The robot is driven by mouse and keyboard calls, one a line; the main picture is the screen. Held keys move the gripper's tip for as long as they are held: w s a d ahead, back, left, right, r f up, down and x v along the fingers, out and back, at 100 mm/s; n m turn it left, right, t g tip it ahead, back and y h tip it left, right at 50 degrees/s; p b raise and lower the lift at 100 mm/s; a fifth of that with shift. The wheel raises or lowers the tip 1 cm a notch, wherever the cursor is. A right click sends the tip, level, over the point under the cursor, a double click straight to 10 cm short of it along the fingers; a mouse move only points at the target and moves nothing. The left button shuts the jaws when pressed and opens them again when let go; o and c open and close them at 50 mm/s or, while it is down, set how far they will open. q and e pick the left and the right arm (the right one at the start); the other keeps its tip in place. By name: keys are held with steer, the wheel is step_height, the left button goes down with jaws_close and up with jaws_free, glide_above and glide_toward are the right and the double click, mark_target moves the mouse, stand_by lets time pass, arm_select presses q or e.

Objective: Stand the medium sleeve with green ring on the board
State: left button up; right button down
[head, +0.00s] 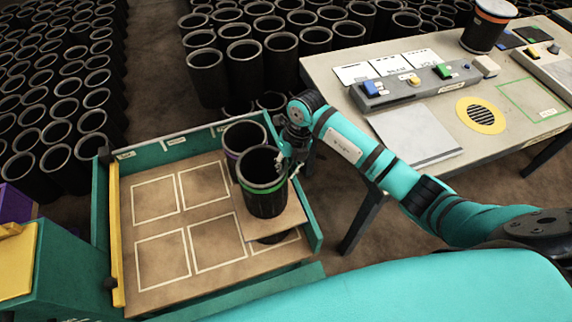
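The black sleeve with the green ring (264,201) is upright, mouth up, over a small brown board (289,218) at the right side of the teal-walled crate. Its base appears to meet the board, but I cannot tell whether it rests there. The board sits raised, with a dark sleeve (272,239) partly showing beneath it. My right gripper (288,166) is at the right rim of the green-ringed sleeve. Its fingers are small and dark against the rim, so I cannot tell whether they grip it. My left gripper is out of view.
A purple-ringed sleeve (232,156) stands just behind. The crate floor (205,210) has white-outlined squares, several empty at left. A table (350,98) at right holds a control strip, papers and an orange-ringed sleeve (487,28). Many black sleeves crowd the floor behind and left.

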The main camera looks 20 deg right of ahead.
steer(key=shift+w+f+b, duration=0.1)
steer(key=shift+f+b, duration=0.4)
steer(key=shift+f, duration=0.05)
steer(key=c, duration=1.4)
jaws_free()
steer(key=shift+r, duration=0.1)
steer(key=shift+p+v, duration=0.5)
steer(key=shift+v, duration=0.35)
steer(key=b+v, duration=0.1)
steer(key=v, duration=1)
steer(key=shift+r+b, duration=0.15)
steer(key=shift+b, duration=0.2)
steer(key=shift+a, duration=0.1)
